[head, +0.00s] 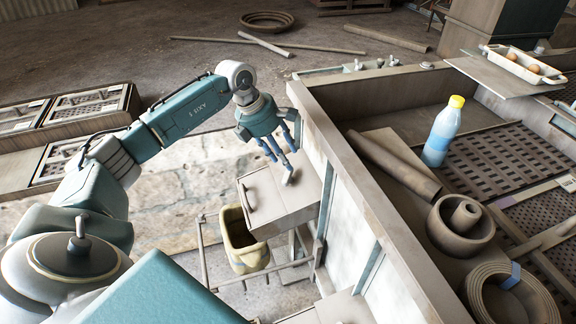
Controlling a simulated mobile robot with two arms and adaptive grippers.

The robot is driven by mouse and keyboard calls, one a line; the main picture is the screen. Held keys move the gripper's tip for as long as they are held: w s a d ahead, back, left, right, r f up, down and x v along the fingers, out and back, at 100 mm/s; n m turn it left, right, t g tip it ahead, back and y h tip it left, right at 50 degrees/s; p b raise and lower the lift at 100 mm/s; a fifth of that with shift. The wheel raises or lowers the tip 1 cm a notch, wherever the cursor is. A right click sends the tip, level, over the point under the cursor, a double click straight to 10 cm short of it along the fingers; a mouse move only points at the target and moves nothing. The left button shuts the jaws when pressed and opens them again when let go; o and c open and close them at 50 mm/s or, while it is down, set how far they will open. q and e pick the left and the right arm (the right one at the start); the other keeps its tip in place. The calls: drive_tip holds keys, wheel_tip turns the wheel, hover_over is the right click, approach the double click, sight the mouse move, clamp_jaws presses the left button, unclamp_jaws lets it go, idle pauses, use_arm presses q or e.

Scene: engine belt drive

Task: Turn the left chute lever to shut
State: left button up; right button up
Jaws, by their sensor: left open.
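The chute (305,200) is a pale box on the outer side of the wooden wall, with a dark curved handle (249,198) on its near left side. A small white lever-like piece (288,177) stands at its top. My left gripper (281,159), on the teal arm from the left, is open with its blue-grey fingers pointing down just above this white piece. I cannot tell whether the fingers touch it. My right gripper is out of view.
A yellowish bucket (244,245) hangs below the chute in a frame. Behind the wooden wall (385,225) are a bottle with a yellow cap (442,132), a rolled tube (394,163) and round coils (510,295). A second pale box (340,309) is at the bottom.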

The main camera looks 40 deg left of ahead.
use_arm(q)
drive_tip(key=p+v, duration=0.1)
drive_tip(key=v, duration=0.2)
drive_tip(key=shift+s+d+r, duration=0.1)
drive_tip(key=shift+s+r, duration=0.05)
drive_tip(key=shift+r, duration=0.15)
idle(0.3)
drive_tip(key=v, duration=1.2)
drive_tip(key=shift+f, duration=0.1)
